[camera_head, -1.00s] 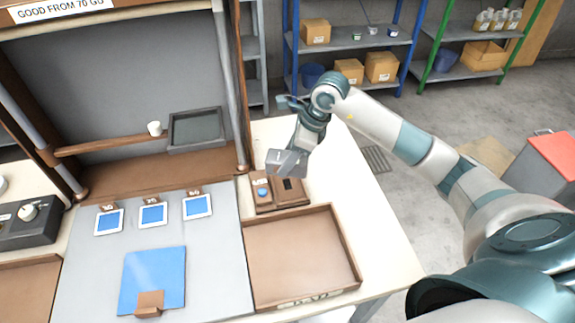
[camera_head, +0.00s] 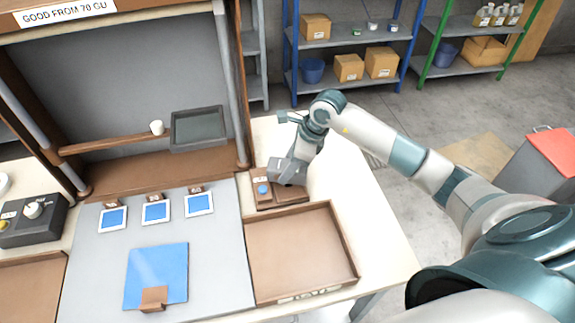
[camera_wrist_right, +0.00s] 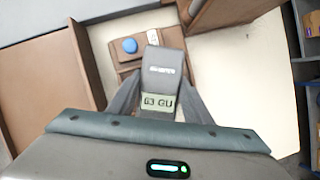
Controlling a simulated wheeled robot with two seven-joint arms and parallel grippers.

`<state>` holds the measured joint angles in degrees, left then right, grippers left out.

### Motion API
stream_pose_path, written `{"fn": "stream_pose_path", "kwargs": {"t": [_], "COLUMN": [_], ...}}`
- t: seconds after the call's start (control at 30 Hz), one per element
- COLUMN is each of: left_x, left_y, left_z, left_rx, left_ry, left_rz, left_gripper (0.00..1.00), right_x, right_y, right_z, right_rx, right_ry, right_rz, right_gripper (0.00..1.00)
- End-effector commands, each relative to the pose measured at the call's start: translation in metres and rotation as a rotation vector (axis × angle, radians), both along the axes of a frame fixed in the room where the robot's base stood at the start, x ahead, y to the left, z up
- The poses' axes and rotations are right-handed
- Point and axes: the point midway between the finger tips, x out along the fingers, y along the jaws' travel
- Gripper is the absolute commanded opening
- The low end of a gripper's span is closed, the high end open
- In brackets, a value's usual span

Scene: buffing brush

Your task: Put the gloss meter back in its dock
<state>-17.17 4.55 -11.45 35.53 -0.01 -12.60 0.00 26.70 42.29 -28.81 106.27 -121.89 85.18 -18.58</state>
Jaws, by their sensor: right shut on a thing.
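The gloss meter (camera_wrist_right: 162,71) is a grey block with a display reading 63 GU. My right gripper (camera_wrist_right: 157,108) is shut on it, one finger along each side. In the head view my right gripper (camera_head: 288,172) holds the meter over the right part of the dock (camera_head: 288,197). The dock is a brown block with a blue round button at its left; it also shows in the wrist view (camera_wrist_right: 124,64). The meter and gripper hide the dock's dark slot. I cannot tell whether the meter touches the dock. My left gripper is out of view.
An empty brown tray (camera_head: 347,240) lies just in front of the dock. A grey mat with a blue panel (camera_head: 157,272) and three small blue cards is to the left. The booth's upright post (camera_head: 232,90) stands close behind. The white tabletop right of the dock is clear.

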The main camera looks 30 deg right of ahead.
Motion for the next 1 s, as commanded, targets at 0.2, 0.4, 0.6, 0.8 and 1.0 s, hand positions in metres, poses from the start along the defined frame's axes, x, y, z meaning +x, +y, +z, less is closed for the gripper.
{"fn": "stream_pose_path", "kwargs": {"t": [0.2, 0.4, 0.6, 0.8, 1.0], "left_x": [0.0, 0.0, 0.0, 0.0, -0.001], "left_y": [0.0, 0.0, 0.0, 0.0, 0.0], "left_z": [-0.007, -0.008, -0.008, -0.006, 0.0], "left_rx": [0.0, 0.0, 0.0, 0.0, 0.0], "left_ry": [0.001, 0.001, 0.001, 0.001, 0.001], "left_rz": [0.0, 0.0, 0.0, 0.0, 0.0], "left_gripper": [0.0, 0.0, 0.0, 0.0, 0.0], "right_x": [0.0, 0.0, 0.0, 0.0, 0.0], "right_y": [0.0, 0.0, 0.0, 0.0, -0.001], "right_z": [-0.005, -0.006, -0.006, -0.004, 0.004], "right_rx": [0.0, 0.0, 0.0, 0.0, -0.001], "right_ry": [-0.001, 0.0, 0.0, 0.0, -0.001], "right_rz": [0.0, 0.0, 0.0, 0.0, 0.0], "right_gripper": [0.24, 0.64, 0.64, 0.64, 0.64]}}
